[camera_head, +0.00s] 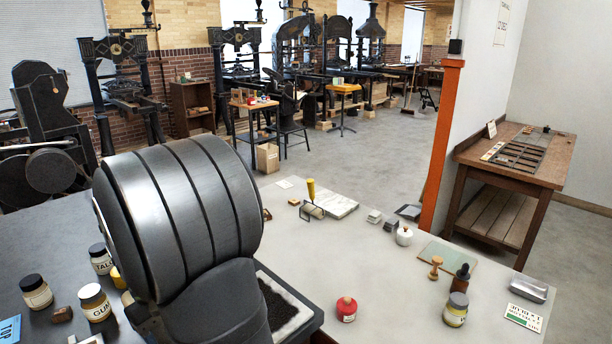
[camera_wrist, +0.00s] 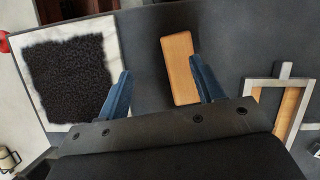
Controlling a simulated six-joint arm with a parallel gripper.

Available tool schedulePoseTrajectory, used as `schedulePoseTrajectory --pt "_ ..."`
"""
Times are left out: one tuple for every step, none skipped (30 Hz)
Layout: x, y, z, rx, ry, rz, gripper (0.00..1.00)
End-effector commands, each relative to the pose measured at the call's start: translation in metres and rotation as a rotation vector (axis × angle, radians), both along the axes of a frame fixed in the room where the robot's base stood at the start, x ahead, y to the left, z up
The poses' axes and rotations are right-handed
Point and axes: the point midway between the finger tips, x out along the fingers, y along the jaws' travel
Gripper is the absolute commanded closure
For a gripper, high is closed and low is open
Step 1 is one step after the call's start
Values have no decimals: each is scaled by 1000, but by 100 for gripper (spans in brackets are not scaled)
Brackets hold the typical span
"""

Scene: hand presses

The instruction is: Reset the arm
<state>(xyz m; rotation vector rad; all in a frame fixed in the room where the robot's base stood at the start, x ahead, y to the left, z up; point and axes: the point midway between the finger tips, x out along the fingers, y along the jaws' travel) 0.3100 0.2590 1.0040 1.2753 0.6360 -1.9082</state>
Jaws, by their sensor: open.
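My gripper (camera_wrist: 160,88) shows in the wrist view with its two blue fingers apart and nothing between them in its hold. A light wooden block (camera_wrist: 181,68) lies on the dark surface below, nearer the right finger; I cannot tell its height gap from the fingers. In the head view my own rounded grey arm link fills the left middle, and my gripper is hidden behind it. A tray with a black, rough pad (camera_head: 283,307) shows partly beside the arm, and the pad also shows at the left of the wrist view (camera_wrist: 66,78).
A red-lidded jar (camera_head: 346,309), a yellow-labelled jar (camera_head: 456,309) and a dropper bottle (camera_head: 460,278) stand on the pale bench. Jars labelled TALC (camera_head: 101,259) and GUM (camera_head: 94,302) stand at left. A wood-and-metal frame (camera_wrist: 283,100) lies right in the wrist view.

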Motion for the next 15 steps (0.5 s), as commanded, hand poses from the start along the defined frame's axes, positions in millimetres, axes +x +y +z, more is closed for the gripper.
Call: schedulePoseTrajectory --pt "3 -9 6 2 -3 -5 39" --pt "4 -14 9 1 -2 -5 39" --pt "5 -21 13 2 -1 -4 39" --pt "6 -26 17 2 -1 -5 39" --pt "7 -31 19 2 -1 -5 39" --pt "9 -38 24 2 -2 -4 39" --pt "10 -43 27 2 -3 -6 39" --pt "11 -48 30 1 -2 -5 39" --pt "13 -55 34 1 -2 -5 39" --pt "14 -60 37 2 -3 -6 39" --pt "15 -65 40 2 -3 -5 39" --pt "17 -72 44 2 -2 -6 39" --pt "18 -76 47 1 -2 -5 39" --pt "19 -82 51 1 -2 -5 39" --pt "26 -85 50 0 -1 -7 39"
